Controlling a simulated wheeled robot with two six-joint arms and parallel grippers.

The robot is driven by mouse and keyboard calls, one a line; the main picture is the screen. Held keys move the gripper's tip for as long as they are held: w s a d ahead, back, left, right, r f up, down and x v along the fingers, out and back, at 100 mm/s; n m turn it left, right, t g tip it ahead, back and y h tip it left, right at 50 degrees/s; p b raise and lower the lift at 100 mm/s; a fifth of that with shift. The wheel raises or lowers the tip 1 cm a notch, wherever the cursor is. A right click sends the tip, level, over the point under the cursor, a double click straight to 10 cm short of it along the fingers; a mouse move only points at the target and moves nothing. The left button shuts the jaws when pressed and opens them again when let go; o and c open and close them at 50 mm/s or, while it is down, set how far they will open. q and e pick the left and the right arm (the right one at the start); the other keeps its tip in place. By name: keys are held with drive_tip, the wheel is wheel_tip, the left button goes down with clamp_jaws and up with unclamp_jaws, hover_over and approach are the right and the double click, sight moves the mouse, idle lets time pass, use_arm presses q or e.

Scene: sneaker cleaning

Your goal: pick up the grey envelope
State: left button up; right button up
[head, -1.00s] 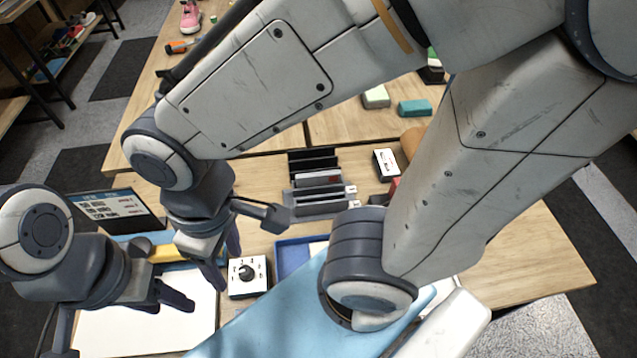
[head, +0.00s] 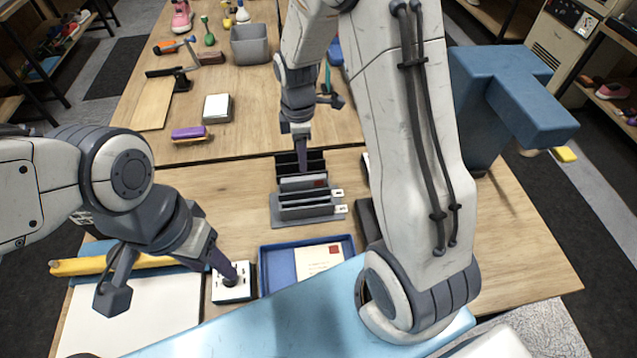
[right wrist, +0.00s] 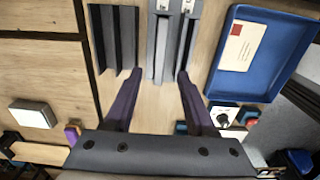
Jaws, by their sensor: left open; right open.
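A grey envelope (head: 300,184) with a red mark appears to stand on edge in the slotted rack (head: 309,220) in the head view. My right gripper (head: 302,150) points down over the back part of the rack. In the right wrist view its fingers (right wrist: 160,73) are open, spread at the rack's edge, with nothing visibly held. My left gripper (head: 172,285) is open and empty at the left, one finger by the dial box (head: 231,290).
A blue tray (head: 279,264) holding a cream envelope (head: 318,259) with a red stamp lies in front of the rack. A white board (head: 130,325) and a yellow roll (head: 105,264) lie at the left. A grey bin (head: 250,45) stands further back. Table left of the rack is clear.

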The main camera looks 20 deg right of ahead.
hover_over(304, 178)
wheel_tip(304, 178, down, 4)
drive_tip(key=shift+f+p, duration=0.25)
drive_tip(key=shift+p, duration=0.15)
drive_tip(key=shift+a+f+p, duration=0.1)
drive_tip(key=shift+f+p, duration=0.25)
drive_tip(key=shift+f, duration=0.2)
wheel_tip(304, 178, down, 3)
drive_tip(key=shift+s+f+p, duration=0.1)
drive_tip(key=shift+f+p, duration=0.05)
drive_tip(key=shift+p, duration=0.5)
drive_tip(key=shift+f, duration=0.5)
clamp_jaws()
